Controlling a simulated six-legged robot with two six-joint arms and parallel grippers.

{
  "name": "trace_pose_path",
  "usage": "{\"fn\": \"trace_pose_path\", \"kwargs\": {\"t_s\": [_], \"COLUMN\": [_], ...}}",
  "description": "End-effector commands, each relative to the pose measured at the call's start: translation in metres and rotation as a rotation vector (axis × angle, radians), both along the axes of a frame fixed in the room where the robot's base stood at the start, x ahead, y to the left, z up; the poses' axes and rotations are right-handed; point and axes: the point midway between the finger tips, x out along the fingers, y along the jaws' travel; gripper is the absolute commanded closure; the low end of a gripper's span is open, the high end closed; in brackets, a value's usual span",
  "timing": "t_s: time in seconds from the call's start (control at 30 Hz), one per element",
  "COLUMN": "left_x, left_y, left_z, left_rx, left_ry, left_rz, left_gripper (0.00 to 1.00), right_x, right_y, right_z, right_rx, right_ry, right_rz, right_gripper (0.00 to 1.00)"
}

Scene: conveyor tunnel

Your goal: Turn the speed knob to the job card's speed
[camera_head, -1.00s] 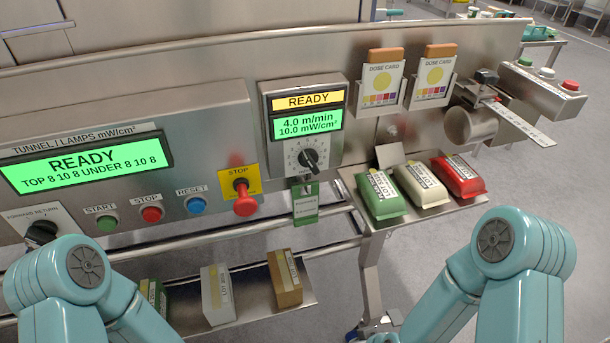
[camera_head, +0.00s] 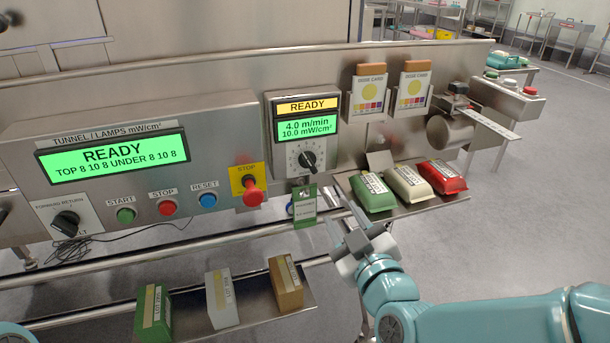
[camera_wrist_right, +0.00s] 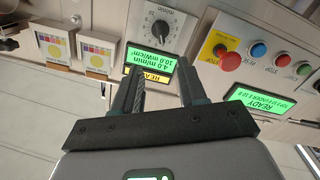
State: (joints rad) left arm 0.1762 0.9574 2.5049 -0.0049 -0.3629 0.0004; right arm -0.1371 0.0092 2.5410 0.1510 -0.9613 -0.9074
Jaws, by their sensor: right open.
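The speed knob (camera_head: 307,160) is a black dial with a pale pointer, on the grey panel under the small display (camera_head: 307,128), which reads READY, 4.0 m/min and 10.0 mW/cm². A green card or tag (camera_head: 303,207) hangs below the knob; its small print is unreadable, and I cannot tell whether it is the job card. My right gripper (camera_head: 342,205) is open and empty, below and right of the knob, apart from it. In the right wrist view the knob (camera_wrist_right: 160,28) lies beyond the open fingers (camera_wrist_right: 162,62). My left gripper is out of view.
A red stop button (camera_head: 252,192) is left of the knob. Green, cream and red packs (camera_head: 408,183) lie on a shelf right of it, close to my right gripper. Dose cards (camera_head: 369,93) stand above. Boxes (camera_head: 221,298) sit on a lower shelf beneath a rail.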

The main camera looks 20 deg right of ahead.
Motion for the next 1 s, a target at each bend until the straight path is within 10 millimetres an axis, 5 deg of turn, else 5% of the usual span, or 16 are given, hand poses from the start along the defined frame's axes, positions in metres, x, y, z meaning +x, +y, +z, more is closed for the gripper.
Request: {"fn": "trace_pose_path", "kwargs": {"t_s": [0.23,0.7,1.0], "left_x": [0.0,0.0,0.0], "left_y": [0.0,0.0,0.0], "left_z": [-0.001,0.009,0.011], "left_rx": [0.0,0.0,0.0], "left_ry": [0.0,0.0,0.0], "left_rz": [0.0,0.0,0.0], "left_gripper": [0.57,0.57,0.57], "right_x": [0.023,0.129,0.159], "right_y": [0.004,0.012,0.013], "right_z": [0.007,0.007,0.006], "right_rx": [0.003,0.003,0.003], "right_ry": [-0.018,-0.017,-0.017], "right_rz": [0.008,0.013,0.013], "right_gripper": [0.58,0.58,0.58]}}
